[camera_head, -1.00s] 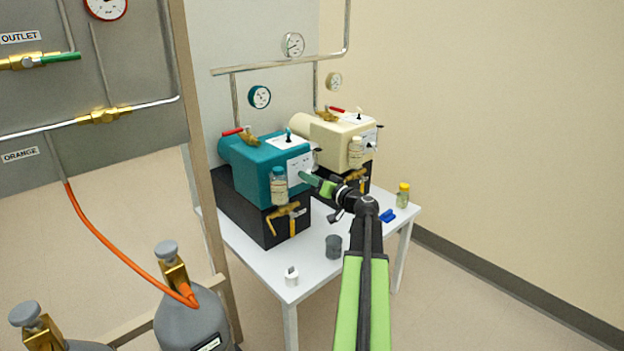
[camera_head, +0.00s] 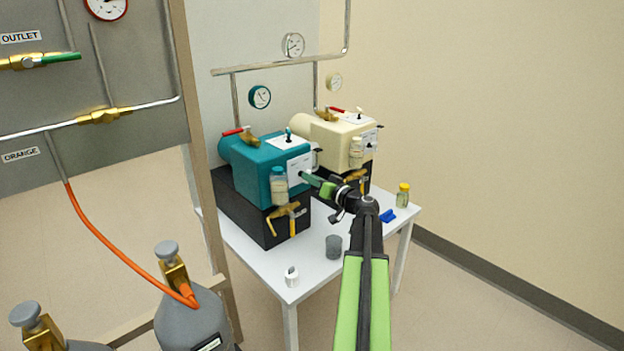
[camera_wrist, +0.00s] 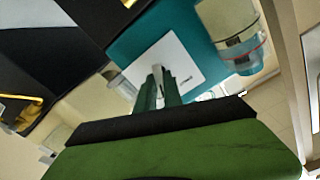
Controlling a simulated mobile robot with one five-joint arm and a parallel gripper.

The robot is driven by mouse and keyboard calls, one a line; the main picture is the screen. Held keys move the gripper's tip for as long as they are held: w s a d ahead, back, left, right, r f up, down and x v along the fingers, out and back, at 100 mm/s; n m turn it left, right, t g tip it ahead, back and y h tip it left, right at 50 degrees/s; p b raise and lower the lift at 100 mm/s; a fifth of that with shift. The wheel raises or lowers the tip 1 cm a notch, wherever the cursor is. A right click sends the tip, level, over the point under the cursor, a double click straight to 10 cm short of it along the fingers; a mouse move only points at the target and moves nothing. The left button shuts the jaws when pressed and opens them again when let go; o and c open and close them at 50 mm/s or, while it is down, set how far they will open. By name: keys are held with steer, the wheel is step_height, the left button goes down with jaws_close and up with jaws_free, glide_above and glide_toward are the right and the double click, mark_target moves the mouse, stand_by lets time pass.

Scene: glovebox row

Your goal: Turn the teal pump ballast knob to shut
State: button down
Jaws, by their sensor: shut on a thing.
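The teal pump (camera_head: 255,165) sits on a black base on the white table, with a white plate (camera_head: 299,166) on its end face. My gripper (camera_head: 308,178) reaches that plate from the right. In the wrist view the teal pump (camera_wrist: 142,40) and its white plate (camera_wrist: 180,62) lie ahead, and my gripper's green fingers (camera_wrist: 158,85) are closed together at the plate. The ballast knob itself is mostly hidden by the fingers, and its angle cannot be read. A small dark mark shows on the plate beside the fingertips.
A cream pump (camera_head: 335,140) stands just behind. A clear jar (camera_head: 279,186) and a brass valve (camera_head: 283,212) are on the teal pump's front. A grey cup (camera_head: 333,247), white item (camera_head: 291,276), blue piece (camera_head: 388,215) and yellow-capped bottle (camera_head: 403,195) stand on the table (camera_head: 310,265).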

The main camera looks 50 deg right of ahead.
steer(key=shift+n, duration=2.5)
steer(key=shift+a, duration=0.1)
steer(key=c, duration=1.5)
jaws_free()
steer(key=shift+s, duration=0.15)
steer(key=s, duration=1.1)
steer(key=s+a, duration=0.1)
steer(key=s, duration=0.5)
steer(key=shift+s+a, duration=0.1)
